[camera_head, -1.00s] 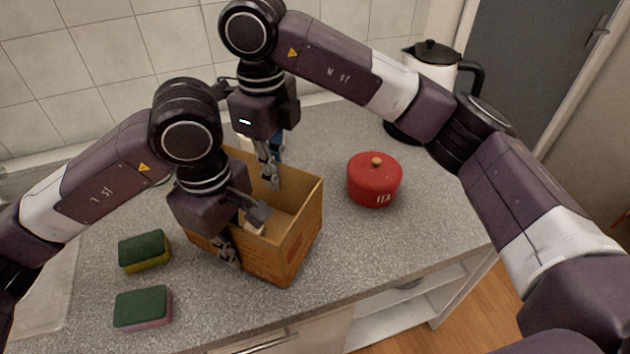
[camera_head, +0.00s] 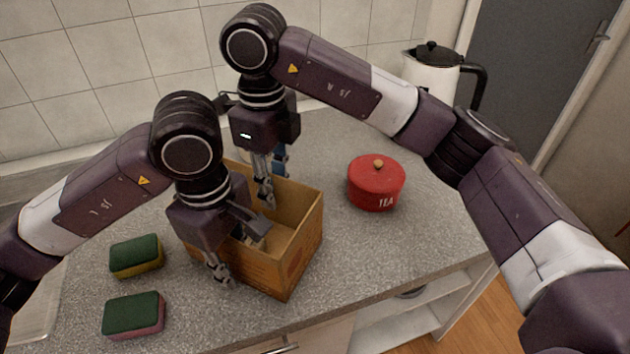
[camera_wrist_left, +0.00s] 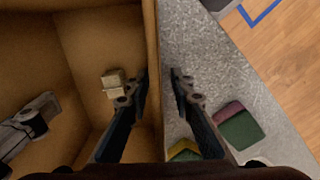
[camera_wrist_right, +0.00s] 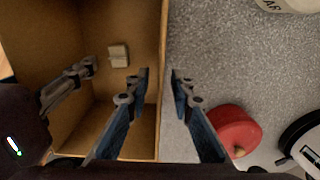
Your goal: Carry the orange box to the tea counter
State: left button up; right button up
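The open-topped orange box (camera_head: 292,258) appears to rest on the grey counter (camera_head: 400,250), left of the red TEA pot (camera_head: 376,184). My left gripper (camera_head: 238,248) is over the box's near-left wall, one finger inside and one outside. The left wrist view shows its open fingers (camera_wrist_left: 160,82) with a gap to the wall (camera_wrist_left: 153,40). My right gripper (camera_head: 274,175) straddles the far wall. The right wrist view shows its open fingers (camera_wrist_right: 158,82) either side of the wall (camera_wrist_right: 163,35). A small beige block (camera_wrist_right: 118,55) lies inside the box. My arms hide part of the box.
Two green-topped sponges, one yellow (camera_head: 137,256) and one pink (camera_head: 134,314), lie left of the box. A white kettle (camera_head: 432,75) stands at the back right. A tiled wall (camera_head: 100,60) closes the back.

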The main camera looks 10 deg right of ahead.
pick_arm(q)
notch_tip(320, 180, up, 12)
jog(key=shift+f, duration=0.25)
jog(key=shift+r, duration=0.1)
pick_arm(e)
notch_tip(320, 180, up, 12)
dwell(0.3)
dwell(0.4)
